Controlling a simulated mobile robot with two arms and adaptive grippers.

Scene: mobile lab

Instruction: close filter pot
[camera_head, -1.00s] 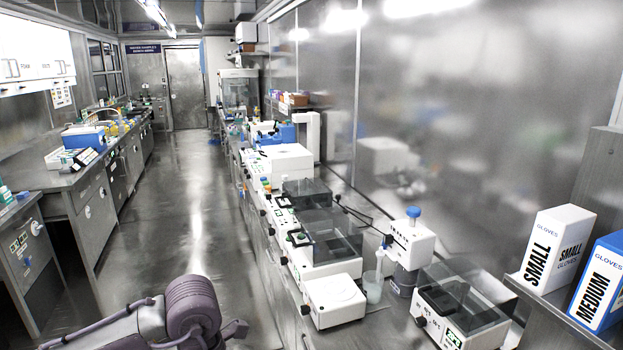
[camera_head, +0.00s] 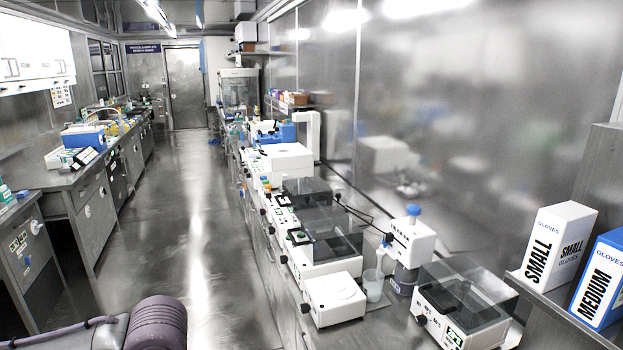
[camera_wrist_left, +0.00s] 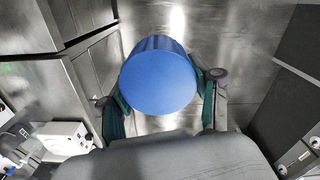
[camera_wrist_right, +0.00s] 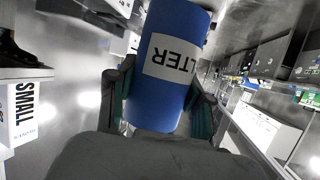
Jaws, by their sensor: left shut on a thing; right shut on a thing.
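A round blue lid (camera_wrist_left: 158,82) with a ridged side shows in the left wrist view. My left gripper (camera_wrist_left: 160,90) is shut on it, one finger with a green pad on each side. The blue filter pot (camera_wrist_right: 155,108) shows in the right wrist view, with a white label ending in "LTER". My right gripper (camera_wrist_right: 160,104) is shut around its body. The pot looks tilted in that view, and I cannot tell whether its top is open. Neither gripper, lid nor pot shows in the head view, so I cannot tell how far apart they are.
A bench with lab devices runs along the right wall, with a white device (camera_head: 334,299) near its front. Glove boxes marked SMALL (camera_head: 558,245) and MEDIUM (camera_head: 603,285) stand on a shelf at right. The aisle floor (camera_head: 195,230) is clear.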

